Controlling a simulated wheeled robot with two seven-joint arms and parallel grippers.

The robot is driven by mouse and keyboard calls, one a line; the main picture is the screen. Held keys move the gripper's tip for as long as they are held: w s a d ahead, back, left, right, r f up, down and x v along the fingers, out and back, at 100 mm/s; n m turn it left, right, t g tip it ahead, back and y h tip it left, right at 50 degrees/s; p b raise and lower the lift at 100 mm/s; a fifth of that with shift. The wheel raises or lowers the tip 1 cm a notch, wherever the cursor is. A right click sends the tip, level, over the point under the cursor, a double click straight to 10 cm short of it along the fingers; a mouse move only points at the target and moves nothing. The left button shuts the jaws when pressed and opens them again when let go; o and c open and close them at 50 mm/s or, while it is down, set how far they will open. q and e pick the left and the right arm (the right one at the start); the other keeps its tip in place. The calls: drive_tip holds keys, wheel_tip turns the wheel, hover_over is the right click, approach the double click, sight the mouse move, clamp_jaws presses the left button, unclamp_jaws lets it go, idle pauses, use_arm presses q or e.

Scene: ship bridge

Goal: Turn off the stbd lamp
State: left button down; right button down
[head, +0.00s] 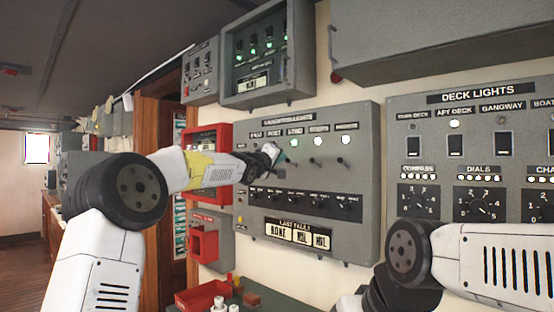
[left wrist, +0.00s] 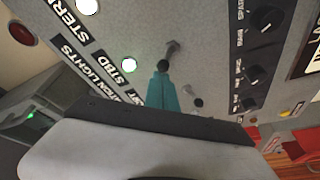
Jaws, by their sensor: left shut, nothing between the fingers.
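The grey navigation lights panel (head: 362,205) is on the wall ahead, with a row of labelled lamps and toggle switches. The stbd lamp (head: 292,143) is lit; it also glows beside its STBD label in the left wrist view (left wrist: 129,65). My left gripper (head: 280,156) is at the panel, below and left of this lamp. Its teal fingers (left wrist: 163,88) are shut and empty. Their tips are at the end of the stbd toggle switch (left wrist: 172,48); I cannot tell whether they touch. My right gripper is out of view; only its arm shows.
The stern lamp (head: 318,140) and anchor lamp (head: 346,139) are lit, with toggles close by. A row of dark knobs (head: 300,202) lies below. The deck lights panel (head: 462,118) is to the right. Red boxes (head: 206,243) are to the left. A small table with a red tray (head: 203,295) is below.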

use_arm(q)
drive_tip(key=shift+s+a+f+t+h, duration=0.1)
drive_tip(key=shift+f+t+h, duration=0.2)
drive_tip(key=shift+f+t, duration=0.25)
idle(0.7)
drive_tip(key=shift+s+f, duration=0.1)
drive_tip(key=shift+f, duration=1.05)
drive_tip(key=shift+r, duration=0.1)
